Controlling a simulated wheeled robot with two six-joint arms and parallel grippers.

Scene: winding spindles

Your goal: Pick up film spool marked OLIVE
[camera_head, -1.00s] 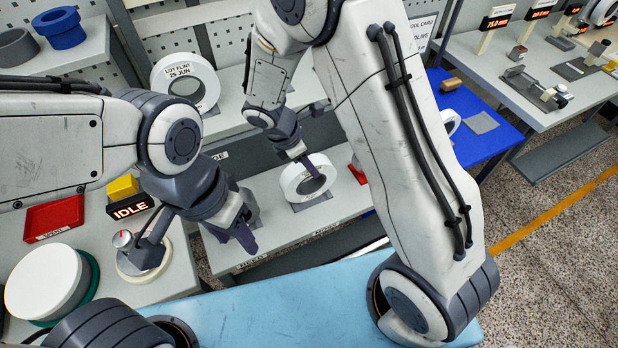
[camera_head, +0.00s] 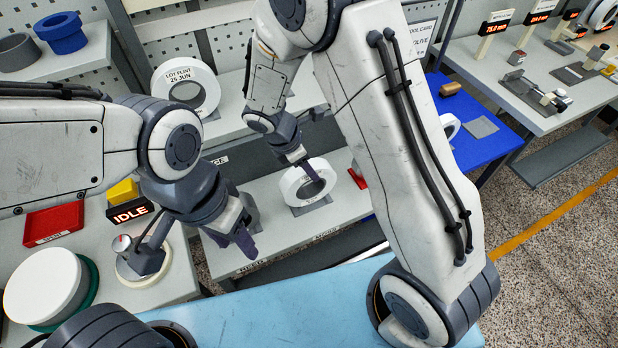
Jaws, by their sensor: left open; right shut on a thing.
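A white ring-shaped spool (camera_head: 290,186) is at the lower shelf in the middle of the head view; I cannot read any marking on it. My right gripper (camera_head: 311,171) reaches down to it and is shut on its rim. I cannot tell whether the spool rests on its dark holder or is just clear of it. My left gripper (camera_head: 240,238) is open and empty, to the left of that spool, in front of the shelf edge. Another white spool (camera_head: 168,83), labelled LOT FLINT 25 JUN, stands on the upper shelf. A card (camera_head: 420,40) at the back reads OLIVE.
On the left bench are a large white disc (camera_head: 45,285) on a green base, a red tray (camera_head: 52,224), an IDLE display (camera_head: 130,211) and a round device with a knob (camera_head: 145,263). A blue table (camera_head: 480,150) stands behind my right arm. Blue and grey rings sit upper left.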

